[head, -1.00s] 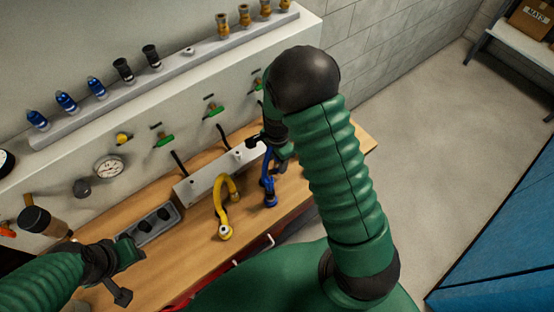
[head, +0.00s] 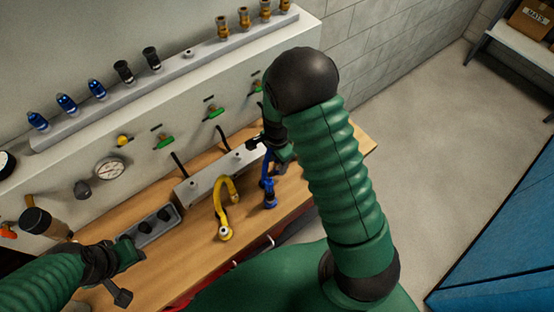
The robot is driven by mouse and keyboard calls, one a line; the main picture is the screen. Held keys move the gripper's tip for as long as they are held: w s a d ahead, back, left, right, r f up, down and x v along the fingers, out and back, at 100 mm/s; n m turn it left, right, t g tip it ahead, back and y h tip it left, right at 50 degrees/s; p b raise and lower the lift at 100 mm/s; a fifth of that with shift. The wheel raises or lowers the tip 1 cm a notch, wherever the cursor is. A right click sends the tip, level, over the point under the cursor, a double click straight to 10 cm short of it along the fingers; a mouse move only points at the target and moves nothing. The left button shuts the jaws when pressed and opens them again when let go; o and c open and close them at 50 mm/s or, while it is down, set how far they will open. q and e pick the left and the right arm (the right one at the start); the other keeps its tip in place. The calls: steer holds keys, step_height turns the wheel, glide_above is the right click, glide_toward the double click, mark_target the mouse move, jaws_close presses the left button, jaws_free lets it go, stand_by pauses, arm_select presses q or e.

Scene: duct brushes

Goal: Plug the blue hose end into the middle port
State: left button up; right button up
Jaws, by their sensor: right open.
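The blue hose (head: 268,186) hangs in a short loop at the right end of the pale grey port block (head: 203,184) on the wooden bench. Its lower end (head: 270,201) hangs down toward the bench front. My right gripper (head: 257,143) is open above the block's right end, close to the top of the blue hose. My forearm and wrist partly hide this area, so I cannot tell whether the jaws touch the hose. The middle port is too small to make out clearly. My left gripper (head: 121,289) is low at the left, away from the hoses; its jaws are unclear.
A yellow hose (head: 222,208) loops from the block, left of the blue one. A dark grey socket tray (head: 152,226) lies farther left on the bench (head: 195,232). Green valves (head: 165,142) and a gauge (head: 109,168) line the panel behind.

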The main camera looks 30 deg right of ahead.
stand_by(0.4)
jaws_close()
steer(key=shift+r, duration=0.1)
stand_by(1.3)
steer(key=shift+r+p, duration=0.35)
steer(key=shift+p, duration=0.3)
steer(key=shift+r+p, duration=0.65)
steer(key=shift+r, duration=0.05)
steer(key=shift+r+p, duration=1.85)
steer(key=shift+r, duration=0.05)
